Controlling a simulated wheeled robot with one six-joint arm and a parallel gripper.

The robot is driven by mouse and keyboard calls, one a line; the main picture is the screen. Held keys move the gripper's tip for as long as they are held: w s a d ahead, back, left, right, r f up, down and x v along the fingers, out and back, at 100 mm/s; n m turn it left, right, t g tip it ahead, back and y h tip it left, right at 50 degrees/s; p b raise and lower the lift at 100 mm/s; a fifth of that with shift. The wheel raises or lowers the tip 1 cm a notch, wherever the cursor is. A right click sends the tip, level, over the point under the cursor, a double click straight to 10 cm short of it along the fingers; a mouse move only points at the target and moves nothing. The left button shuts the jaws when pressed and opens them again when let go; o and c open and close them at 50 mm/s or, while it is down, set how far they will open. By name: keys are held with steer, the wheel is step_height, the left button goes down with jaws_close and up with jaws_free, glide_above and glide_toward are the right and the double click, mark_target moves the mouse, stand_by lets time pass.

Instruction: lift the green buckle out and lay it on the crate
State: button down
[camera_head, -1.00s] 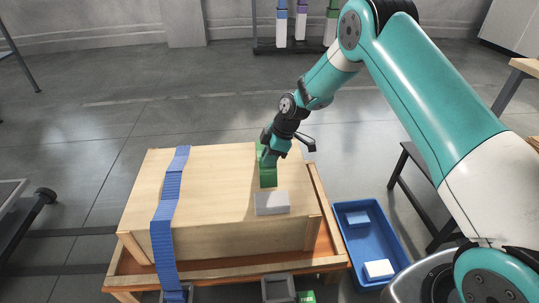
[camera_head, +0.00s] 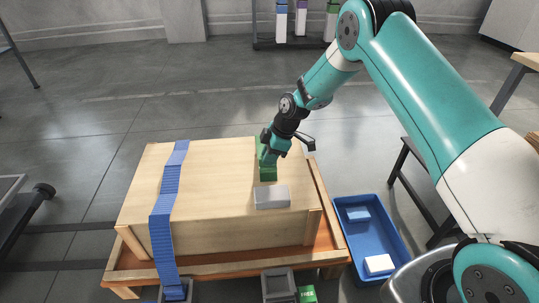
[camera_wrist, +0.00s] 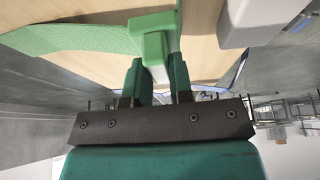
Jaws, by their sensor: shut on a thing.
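The green buckle (camera_wrist: 155,42) is a small green block in the wrist view, with a curved green strap (camera_wrist: 75,36) running off to its left. My gripper (camera_wrist: 158,75) is shut on the buckle, one teal finger on each side of its near end. In the head view my gripper (camera_head: 266,160) is low over the right part of the large wooden crate (camera_head: 215,175). Green (camera_head: 268,174) shows just below and behind the fingers. The gripper hides part of the buckle there, and I cannot tell whether it is clear of the surface.
A grey block (camera_head: 271,197) lies on the crate near the gripper. A blue strap (camera_head: 164,220) crosses the crate's left side. A grey open holder (camera_head: 278,286) and a green piece (camera_head: 307,294) are at the front. A blue bin (camera_head: 351,236) stands at right. The crate's middle is bare.

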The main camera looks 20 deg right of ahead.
steer(key=shift+f+b, duration=0.6)
steer(key=shift+f, duration=0.55)
steer(key=c, duration=0.9)
jaws_free()
steer(key=p+v, duration=0.6)
steer(key=v, duration=1.1)
steer(key=shift+r, duration=0.25)
steer(key=shift+s+r, duration=0.1)
